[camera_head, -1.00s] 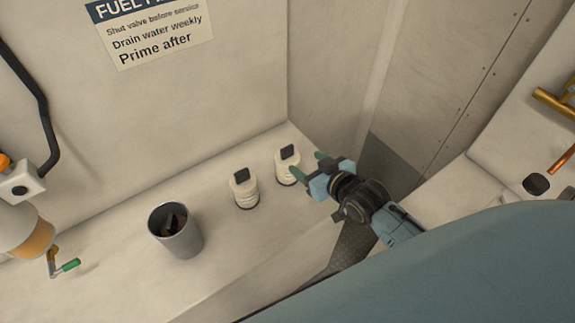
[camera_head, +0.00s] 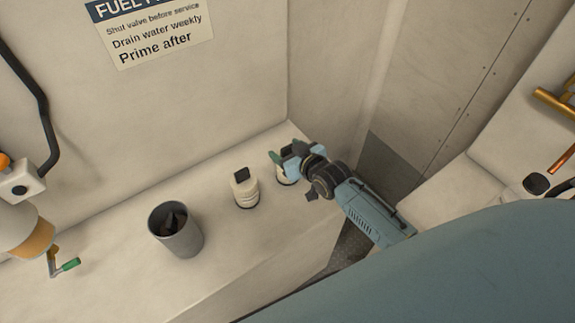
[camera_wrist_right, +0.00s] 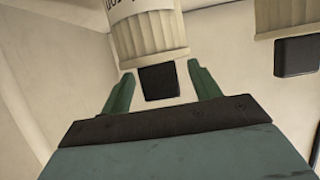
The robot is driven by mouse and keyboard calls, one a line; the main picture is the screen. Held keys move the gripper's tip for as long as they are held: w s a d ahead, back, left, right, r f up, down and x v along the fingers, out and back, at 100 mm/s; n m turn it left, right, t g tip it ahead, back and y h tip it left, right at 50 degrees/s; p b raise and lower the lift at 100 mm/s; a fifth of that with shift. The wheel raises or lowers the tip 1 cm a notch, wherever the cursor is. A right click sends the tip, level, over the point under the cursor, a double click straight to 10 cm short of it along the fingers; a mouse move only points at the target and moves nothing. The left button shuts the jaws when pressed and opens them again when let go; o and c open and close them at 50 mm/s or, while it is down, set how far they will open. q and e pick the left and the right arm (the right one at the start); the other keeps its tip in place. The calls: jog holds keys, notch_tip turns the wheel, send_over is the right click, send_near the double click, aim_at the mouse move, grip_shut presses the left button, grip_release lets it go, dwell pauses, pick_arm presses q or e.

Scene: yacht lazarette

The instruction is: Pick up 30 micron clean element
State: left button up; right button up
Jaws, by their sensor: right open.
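Two pale ribbed filter elements with black square tabs stand on the bench. The nearer element (camera_head: 246,192) is in clear view. The one farther right (camera_head: 284,179) is mostly hidden behind my right gripper (camera_head: 284,160). In the right wrist view, my open green fingers (camera_wrist_right: 162,88) stand either side of the black tab of one element (camera_wrist_right: 150,35), without visibly closing on it. Its label shows only in part, upside down, and I cannot read its rating. The other element (camera_wrist_right: 285,15) is at the upper right. My left gripper is not in view.
A grey bin (camera_head: 178,233) with dark items inside stands left of the elements. A valve with a green handle (camera_head: 66,266) and a black hose (camera_head: 42,110) are at the left. A wall rises close behind the bench, and copper pipes (camera_head: 556,105) are at the right.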

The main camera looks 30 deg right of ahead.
grip_shut()
dwell(0.3)
jog(key=shift+r, duration=0.1)
